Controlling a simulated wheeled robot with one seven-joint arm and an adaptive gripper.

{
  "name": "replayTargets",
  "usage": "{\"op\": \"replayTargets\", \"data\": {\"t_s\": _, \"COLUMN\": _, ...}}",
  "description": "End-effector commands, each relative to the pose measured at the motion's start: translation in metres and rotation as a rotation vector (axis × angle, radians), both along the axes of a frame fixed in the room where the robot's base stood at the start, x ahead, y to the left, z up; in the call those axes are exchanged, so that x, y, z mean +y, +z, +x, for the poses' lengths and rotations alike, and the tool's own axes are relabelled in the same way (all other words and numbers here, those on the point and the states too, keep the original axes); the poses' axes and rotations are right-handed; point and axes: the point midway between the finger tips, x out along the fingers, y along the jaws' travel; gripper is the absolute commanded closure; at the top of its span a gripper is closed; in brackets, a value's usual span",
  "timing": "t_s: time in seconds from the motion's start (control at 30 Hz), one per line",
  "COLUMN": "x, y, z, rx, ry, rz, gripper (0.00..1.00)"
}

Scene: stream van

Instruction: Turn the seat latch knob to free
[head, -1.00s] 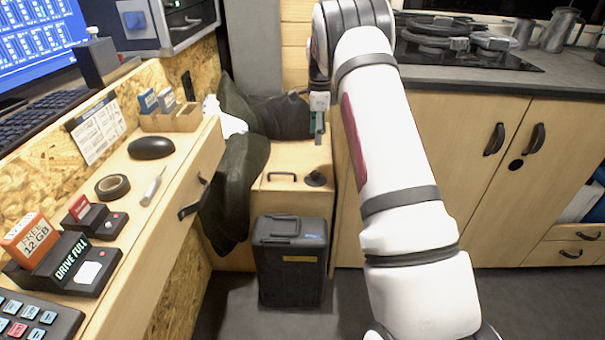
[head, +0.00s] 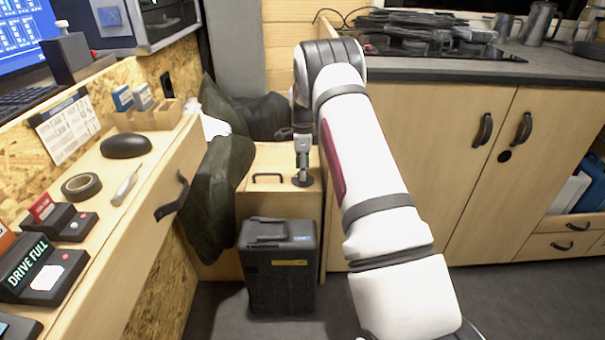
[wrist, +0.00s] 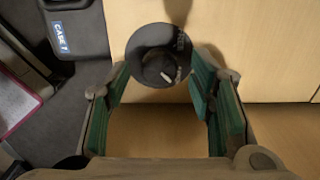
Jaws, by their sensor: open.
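The seat latch knob (wrist: 158,58) is a dark round disc with a raised centre and a small white pointer mark. Faint lettering shows on its right rim, too small to read surely. In the head view the knob (head: 302,180) sits on top of the wooden seat box (head: 262,160), right of a black handle. My gripper (wrist: 160,90) is open, its green-padded fingers apart on either side of the knob's near part in the wrist view. In the head view my gripper (head: 302,158) points down just above the knob. Contact cannot be told.
A black lidded case (head: 278,265) stands on the floor before the seat box. Dark green cloth or bags (head: 222,170) hang at its left. Wooden cabinets (head: 430,160) stand close on the right, and a cluttered desk (head: 110,190) runs along the left.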

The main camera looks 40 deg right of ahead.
Motion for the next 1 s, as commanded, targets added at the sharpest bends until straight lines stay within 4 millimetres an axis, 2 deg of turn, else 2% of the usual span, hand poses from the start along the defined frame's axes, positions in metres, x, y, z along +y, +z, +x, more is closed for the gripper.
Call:
{"op": "replayTargets", "data": {"t_s": 0.1, "x": 0.0002, "y": -0.0072, "z": -0.0001, "rx": 0.001, "ry": 0.000, "rz": 0.001, "gripper": 0.51}}
{"op": "replayTargets", "data": {"t_s": 0.4, "x": 0.0003, "y": -0.0081, "z": 0.0000, "rx": 0.000, "ry": 0.001, "rz": 0.000, "gripper": 0.51}}
{"op": "replayTargets", "data": {"t_s": 0.6, "x": 0.0003, "y": -0.0080, "z": 0.0000, "rx": 0.000, "ry": 0.001, "rz": 0.000, "gripper": 0.96}}
{"op": "replayTargets", "data": {"t_s": 0.63, "x": 0.0003, "y": -0.0080, "z": 0.0000, "rx": 0.000, "ry": 0.001, "rz": 0.000, "gripper": 0.99}}
{"op": "replayTargets", "data": {"t_s": 1.0, "x": 0.0003, "y": -0.0074, "z": -0.0001, "rx": 0.001, "ry": 0.047, "rz": 0.001, "gripper": 0.99}}
